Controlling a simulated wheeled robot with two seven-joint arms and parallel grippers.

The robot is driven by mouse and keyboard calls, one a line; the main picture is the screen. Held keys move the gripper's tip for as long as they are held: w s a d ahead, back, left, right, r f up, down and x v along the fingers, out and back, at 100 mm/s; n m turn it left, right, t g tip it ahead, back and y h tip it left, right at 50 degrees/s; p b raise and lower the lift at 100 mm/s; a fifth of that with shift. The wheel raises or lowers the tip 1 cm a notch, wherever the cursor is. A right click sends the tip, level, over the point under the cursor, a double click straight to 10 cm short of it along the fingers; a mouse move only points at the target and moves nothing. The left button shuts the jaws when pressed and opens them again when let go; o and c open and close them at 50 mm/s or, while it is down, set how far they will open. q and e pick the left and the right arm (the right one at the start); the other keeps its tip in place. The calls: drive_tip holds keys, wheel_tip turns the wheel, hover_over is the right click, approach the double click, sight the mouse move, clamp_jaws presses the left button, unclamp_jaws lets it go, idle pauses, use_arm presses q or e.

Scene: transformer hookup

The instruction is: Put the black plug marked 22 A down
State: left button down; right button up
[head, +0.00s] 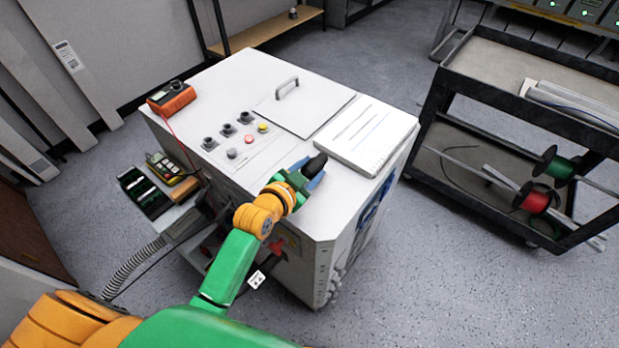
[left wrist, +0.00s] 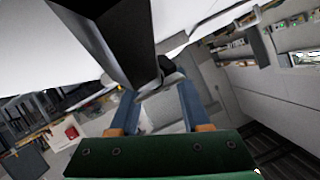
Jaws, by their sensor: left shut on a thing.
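The black plug (head: 315,163) is at the tip of my left gripper (head: 306,176), over the near part of the white cabinet top beside the open book. In the left wrist view the black plug (left wrist: 130,40) fills the upper middle, between the blue fingers of my left gripper (left wrist: 160,92), which is shut on it. The 22 A marking cannot be read. I cannot tell if the plug touches the cabinet top. My right gripper is not in view.
The white cabinet (head: 290,215) carries several connectors and buttons (head: 238,137), an orange meter (head: 171,97), a hatch with a handle (head: 300,105) and a booklet (head: 367,137). A black cart (head: 450,110) with wire spools stands at right. Bare cabinet top lies around the gripper.

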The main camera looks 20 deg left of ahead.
use_arm(q)
drive_tip(key=f, duration=0.2)
drive_tip(key=shift+s+a+f, duration=0.1)
drive_tip(key=shift+s+f, duration=0.2)
drive_tip(key=shift+w+f, duration=0.1)
drive_tip(key=c, duration=0.6)
unclamp_jaws()
drive_tip(key=shift+c, duration=0.2)
drive_tip(key=v, duration=1.2)
drive_tip(key=shift+p, duration=0.45)
